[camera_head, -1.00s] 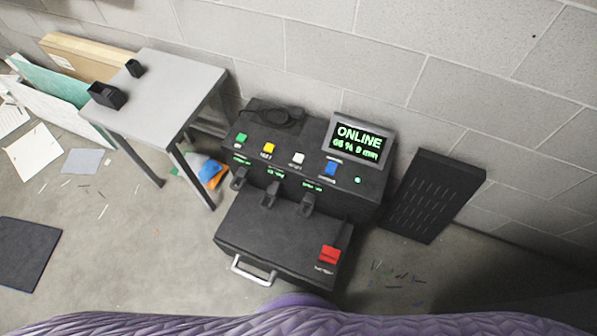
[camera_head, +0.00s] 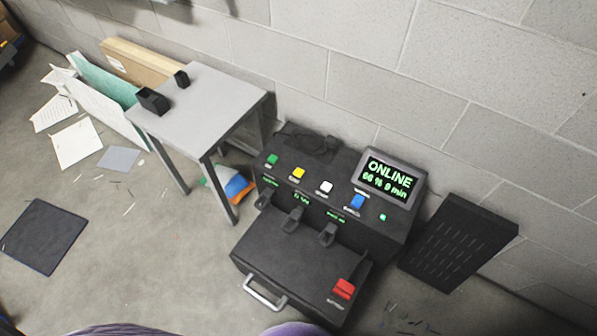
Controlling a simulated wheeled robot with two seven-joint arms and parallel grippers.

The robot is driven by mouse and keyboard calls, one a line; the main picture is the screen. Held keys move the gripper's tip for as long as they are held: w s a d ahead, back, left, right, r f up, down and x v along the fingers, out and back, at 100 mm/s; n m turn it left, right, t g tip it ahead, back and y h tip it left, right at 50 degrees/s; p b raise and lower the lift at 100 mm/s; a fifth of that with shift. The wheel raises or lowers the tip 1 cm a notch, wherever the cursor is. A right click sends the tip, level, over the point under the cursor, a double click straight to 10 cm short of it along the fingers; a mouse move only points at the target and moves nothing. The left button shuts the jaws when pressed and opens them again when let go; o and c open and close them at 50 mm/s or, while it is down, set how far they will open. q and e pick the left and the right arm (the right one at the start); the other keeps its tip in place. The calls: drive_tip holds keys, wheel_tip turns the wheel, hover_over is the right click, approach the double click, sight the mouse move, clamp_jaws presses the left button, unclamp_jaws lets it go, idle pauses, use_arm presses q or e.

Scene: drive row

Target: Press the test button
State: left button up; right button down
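A black console (camera_head: 290,262) stands on the floor against the block wall. A screen (camera_head: 389,179) at the panel's right reads ONLINE in green, with a smaller line below. Neither of my grippers is in view, and nothing touches the buttons.
A grey table (camera_head: 205,115) with two small black holders stands left of the console. A black slotted panel (camera_head: 458,243) leans at the right. A dark mat (camera_head: 43,237) lies on the floor at left. A red block (camera_head: 344,289) and a metal handle (camera_head: 265,294) are on the console's front.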

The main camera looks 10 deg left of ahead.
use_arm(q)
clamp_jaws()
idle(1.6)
